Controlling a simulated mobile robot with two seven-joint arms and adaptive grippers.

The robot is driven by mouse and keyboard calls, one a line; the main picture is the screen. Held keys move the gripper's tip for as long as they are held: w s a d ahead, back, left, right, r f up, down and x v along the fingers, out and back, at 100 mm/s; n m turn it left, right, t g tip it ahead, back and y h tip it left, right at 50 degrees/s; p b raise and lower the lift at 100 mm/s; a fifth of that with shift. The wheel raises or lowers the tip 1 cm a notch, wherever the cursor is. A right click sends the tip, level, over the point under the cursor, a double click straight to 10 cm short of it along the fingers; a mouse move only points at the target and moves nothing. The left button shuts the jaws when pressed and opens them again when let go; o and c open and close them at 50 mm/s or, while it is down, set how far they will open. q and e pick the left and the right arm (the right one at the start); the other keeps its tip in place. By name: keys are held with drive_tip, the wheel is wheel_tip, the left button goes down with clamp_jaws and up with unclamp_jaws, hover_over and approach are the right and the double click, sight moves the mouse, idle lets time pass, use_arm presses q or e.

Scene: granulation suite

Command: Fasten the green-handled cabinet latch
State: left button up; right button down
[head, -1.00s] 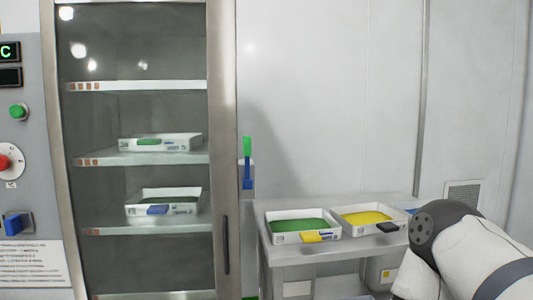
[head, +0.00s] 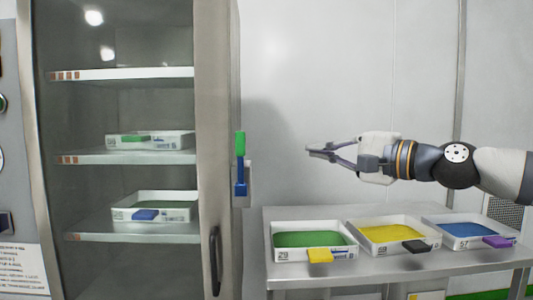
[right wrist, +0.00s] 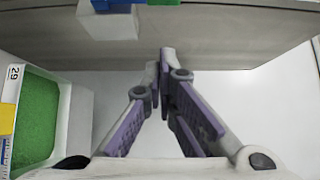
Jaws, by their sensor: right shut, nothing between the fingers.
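The latch has a green handle (head: 240,144) standing upright above a blue part (head: 240,178), on a pale mount at the right side of the cabinet (head: 216,120). My right gripper (head: 309,151) is shut and empty, pointing left at about handle height, with a clear gap to the latch in the picture. There the latch's green part (right wrist: 163,2) and blue part (right wrist: 122,2) are cut off by the top edge, beside a white block (right wrist: 108,23). My left gripper is not in view.
A metal table (head: 400,268) below my right arm holds a green-filled tray (head: 290,254), a yellow-filled tray (head: 372,247) and a blue-filled tray (head: 455,243). The cabinet's glass door looks closed, with trays on its shelves. Bare wall lies behind the gripper.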

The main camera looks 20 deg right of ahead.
sight(241, 164)
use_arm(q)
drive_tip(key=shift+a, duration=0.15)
use_arm(e)
drive_tip(key=shift+a, duration=0.15)
